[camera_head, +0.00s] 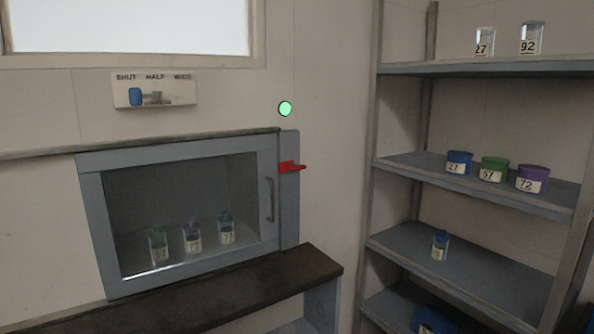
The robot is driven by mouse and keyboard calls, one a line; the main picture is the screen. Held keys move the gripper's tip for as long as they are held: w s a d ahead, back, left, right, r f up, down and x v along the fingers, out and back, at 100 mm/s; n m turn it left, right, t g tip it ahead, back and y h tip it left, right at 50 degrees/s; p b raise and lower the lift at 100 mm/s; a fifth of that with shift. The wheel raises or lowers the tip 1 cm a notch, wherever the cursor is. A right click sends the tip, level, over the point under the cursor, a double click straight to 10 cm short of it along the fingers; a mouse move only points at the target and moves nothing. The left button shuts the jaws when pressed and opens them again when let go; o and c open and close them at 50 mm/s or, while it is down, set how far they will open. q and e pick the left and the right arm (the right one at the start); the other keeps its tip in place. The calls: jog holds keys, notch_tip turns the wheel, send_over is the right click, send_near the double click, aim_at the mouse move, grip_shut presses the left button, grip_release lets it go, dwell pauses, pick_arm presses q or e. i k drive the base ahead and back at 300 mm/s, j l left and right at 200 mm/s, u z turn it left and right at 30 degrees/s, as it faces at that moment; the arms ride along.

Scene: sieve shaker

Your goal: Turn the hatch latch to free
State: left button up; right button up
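The hatch (92,225) is a grey-framed glass door set in the wall at the left, and it looks closed. Its red latch (291,167) sits at the right edge of the frame and points roughly sideways. A grey vertical handle (270,200) is on the door's right side, left of the latch. Behind the glass stand three small labelled jars with green and purple lids, one of them a purple-lidded jar (192,236). Neither of my grippers shows in this view.
A dark ledge (250,290) juts out below the hatch. Above it are a slider panel (155,89) marked SHUT and HALF, its third word unclear, and a green round light (285,108). A grey shelf rack (480,69) with numbered jars and tubs stands at the right.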

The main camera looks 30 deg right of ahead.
aim_at(295, 167)
jog(key=z, duration=0.8)
